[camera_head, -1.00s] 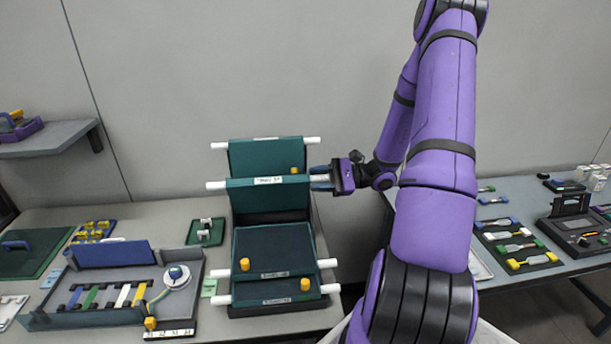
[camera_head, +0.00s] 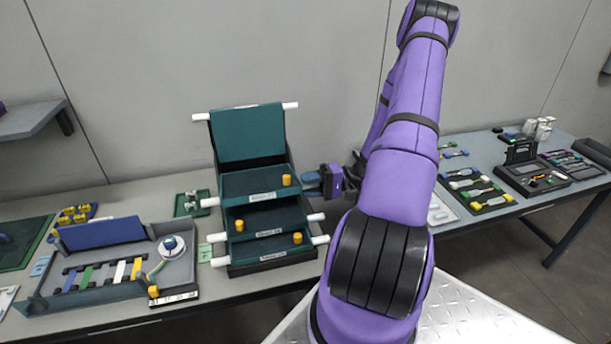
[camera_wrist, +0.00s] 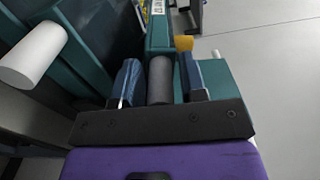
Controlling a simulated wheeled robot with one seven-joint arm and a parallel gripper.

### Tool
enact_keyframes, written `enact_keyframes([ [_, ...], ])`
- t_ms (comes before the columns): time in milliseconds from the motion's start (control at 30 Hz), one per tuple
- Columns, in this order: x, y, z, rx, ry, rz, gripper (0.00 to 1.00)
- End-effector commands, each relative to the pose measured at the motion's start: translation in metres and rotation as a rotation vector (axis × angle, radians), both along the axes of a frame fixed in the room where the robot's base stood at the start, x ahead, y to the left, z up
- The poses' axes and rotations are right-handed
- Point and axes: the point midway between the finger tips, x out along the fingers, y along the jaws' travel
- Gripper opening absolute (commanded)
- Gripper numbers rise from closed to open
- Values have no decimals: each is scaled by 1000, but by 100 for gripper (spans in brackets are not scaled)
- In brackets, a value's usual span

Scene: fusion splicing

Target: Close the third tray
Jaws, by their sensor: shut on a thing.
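The green tray rack (camera_head: 232,262) stands on the bench left of my arm. The third tray (camera_head: 250,183), counted from the bottom, lies lowered, with a yellow knob and a white label on its front. My gripper (camera_head: 312,182) is at its right end, and that end of its rod is hidden in the head view. In the wrist view my gripper (camera_wrist: 160,83) has its blue fingers on both sides of a grey rod end (camera_wrist: 160,78). The yellow knob (camera_wrist: 184,43) is just beyond. The top tray (camera_head: 248,133) stands raised behind. Two lower trays lie flat below.
White rod ends (camera_head: 318,240) stick out at the rack's sides. A splicing tray with coloured strips (camera_head: 115,285) and a small green tray (camera_head: 193,204) are to the left. Another bench with tools (camera_head: 500,190) is to the right, behind my arm.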

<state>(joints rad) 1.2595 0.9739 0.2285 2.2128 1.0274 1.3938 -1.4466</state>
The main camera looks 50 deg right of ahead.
Motion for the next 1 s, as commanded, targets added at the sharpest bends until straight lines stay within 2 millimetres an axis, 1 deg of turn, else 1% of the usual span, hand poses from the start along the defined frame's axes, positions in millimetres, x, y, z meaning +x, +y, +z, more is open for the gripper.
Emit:
enact_keyframes([
  [100,-2,0,-8,0,1,-3,0],
  [300,-3,1,-16,0,4,-3,0],
  [800,-4,2,-17,1,4,-1,0],
  [833,-4,2,-17,1,4,-1,40],
  [867,-4,2,-17,1,4,-1,47],
  [1000,-4,2,-18,2,5,-1,48],
])
